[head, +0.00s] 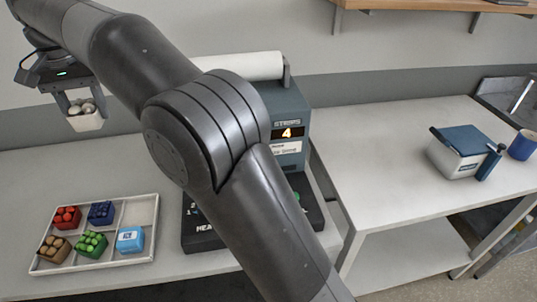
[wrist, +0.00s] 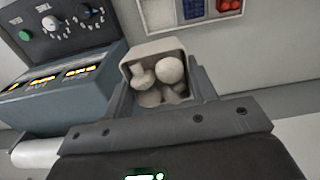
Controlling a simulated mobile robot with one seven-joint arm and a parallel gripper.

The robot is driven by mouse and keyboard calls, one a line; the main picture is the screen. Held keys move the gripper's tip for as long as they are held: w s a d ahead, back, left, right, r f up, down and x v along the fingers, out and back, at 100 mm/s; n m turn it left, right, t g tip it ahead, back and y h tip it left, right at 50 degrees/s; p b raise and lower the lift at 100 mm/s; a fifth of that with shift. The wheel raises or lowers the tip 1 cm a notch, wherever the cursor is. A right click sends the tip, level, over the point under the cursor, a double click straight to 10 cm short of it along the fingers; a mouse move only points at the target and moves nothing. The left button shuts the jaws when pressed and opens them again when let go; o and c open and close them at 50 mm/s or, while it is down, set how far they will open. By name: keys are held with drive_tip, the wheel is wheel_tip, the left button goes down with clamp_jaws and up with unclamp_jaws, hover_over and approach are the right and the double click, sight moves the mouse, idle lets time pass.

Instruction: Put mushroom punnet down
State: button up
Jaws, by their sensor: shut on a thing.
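My gripper (head: 82,104) is at the upper left of the head view, shut on the mushroom punnet (head: 86,122). The punnet is a small pale tub with several white mushrooms in it, held in the air above and behind the tray. In the wrist view the punnet (wrist: 130,69) sits between the fingers of my gripper (wrist: 160,95), its open side facing the camera. The white divided tray (head: 140,210) lies on the left table. Its back right compartment is empty. The others hold red, dark blue, brown and green produce punnets and a light blue box.
A grey-blue machine (head: 290,120) with a display reading 4 and a white roll stands right of the tray, partly hidden by my arm. A blue-lidded box (head: 460,150) and a blue mug (head: 523,144) stand on the right table. The table behind the tray is clear.

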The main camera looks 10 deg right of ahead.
wheel_tip(320, 180, up, 7)
drive_tip(key=shift+f, duration=0.1)
drive_tip(key=w+d+m, duration=0.3)
drive_tip(key=w+d, duration=0.1)
drive_tip(key=d, duration=0.8)
drive_tip(key=w+d+m, duration=0.3)
drive_tip(key=w+d, duration=0.1)
drive_tip(key=d, duration=0.9)
drive_tip(key=w+d+m, duration=0.3)
drive_tip(key=w+d, duration=0.1)
drive_tip(key=d, duration=0.8)
drive_tip(key=s+d+m, duration=0.2)
drive_tip(key=d, duration=0.8)
drive_tip(key=s+d+m, duration=0.2)
drive_tip(key=d, duration=0.8)
drive_tip(key=s+d+m, duration=0.3)
drive_tip(key=s+d, duration=0.3)
drive_tip(key=d, duration=0.3)
drive_tip(key=s+d+m, duration=0.2)
drive_tip(key=s+d, duration=0.4)
drive_tip(key=d, duration=0.3)
hover_over(355, 164)
wheel_tip(355, 164, down, 33)
drive_tip(key=shift+s+r, duration=0.1)
drive_tip(key=shift+s, duration=0.05)
drive_tip(key=shift+a+f, duration=0.1)
drive_tip(key=shift+f, duration=1.95)
